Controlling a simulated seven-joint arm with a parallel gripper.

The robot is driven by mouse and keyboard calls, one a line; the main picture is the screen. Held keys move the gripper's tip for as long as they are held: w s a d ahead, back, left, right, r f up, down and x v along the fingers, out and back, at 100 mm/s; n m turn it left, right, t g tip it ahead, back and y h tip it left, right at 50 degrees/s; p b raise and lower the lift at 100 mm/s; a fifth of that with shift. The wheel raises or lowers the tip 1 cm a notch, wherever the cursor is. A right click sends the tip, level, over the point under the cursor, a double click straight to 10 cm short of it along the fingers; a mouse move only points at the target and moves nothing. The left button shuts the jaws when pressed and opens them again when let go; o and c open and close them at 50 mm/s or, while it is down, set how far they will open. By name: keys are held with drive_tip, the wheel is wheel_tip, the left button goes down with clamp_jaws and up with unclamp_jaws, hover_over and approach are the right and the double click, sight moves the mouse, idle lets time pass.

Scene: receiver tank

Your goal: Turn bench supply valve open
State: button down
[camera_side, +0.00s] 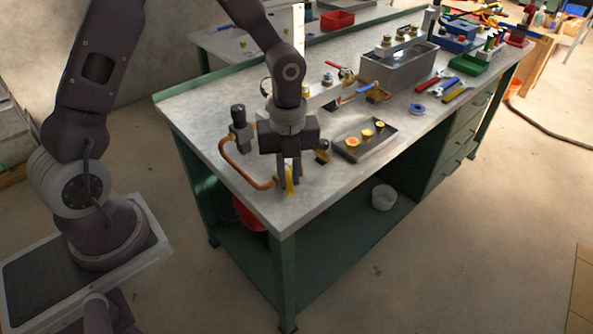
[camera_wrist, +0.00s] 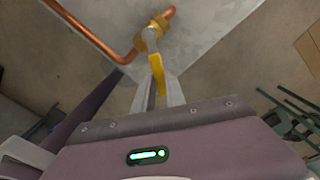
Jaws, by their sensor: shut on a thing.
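The bench supply valve is a brass body (camera_wrist: 150,34) on a copper pipe (camera_wrist: 95,35), with a yellow lever handle (camera_wrist: 157,75). In the side view the yellow handle (camera_side: 290,180) shows low at my gripper, near the bench's front left corner, and the copper pipe (camera_side: 235,165) curves away to the left. My gripper (camera_side: 289,186) points down and is shut on the yellow handle. In the wrist view my gripper's fingers (camera_wrist: 158,92) stand on both sides of the handle. The exact contact is small and partly hidden by the fingers.
A dark regulator (camera_side: 240,130) stands on the bench (camera_side: 330,195) left of my gripper. A grey tray (camera_side: 383,148) with brass fittings lies to the right. A metal tank (camera_side: 400,75), a red-handled valve (camera_side: 338,70) and tools stand farther back. The bench edge is close in front.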

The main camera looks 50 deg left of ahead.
drive_tip(key=s+a+m, duration=0.1)
drive_tip(key=m, duration=0.1)
drive_tip(key=shift+s+a+m, duration=0.1)
drive_tip(key=shift+m, duration=0.3)
drive_tip(key=m, duration=0.1)
drive_tip(key=s+a+m, duration=0.1)
drive_tip(key=m, duration=0.1)
drive_tip(key=shift+a+m, duration=0.3)
drive_tip(key=shift+s+a+m, duration=0.15)
drive_tip(key=shift+a+m, duration=0.55)
drive_tip(key=shift+m, duration=0.6)
drive_tip(key=shift+s+a+m, duration=0.15)
drive_tip(key=shift+a+m, duration=0.5)
drive_tip(key=shift+m, duration=0.65)
drive_tip(key=c, duration=1.4)
unclamp_jaws()
drive_tip(key=shift+r, duration=0.1)
wheel_tip(320, 180, up, 7)
drive_tip(key=shift+f, duration=0.1)
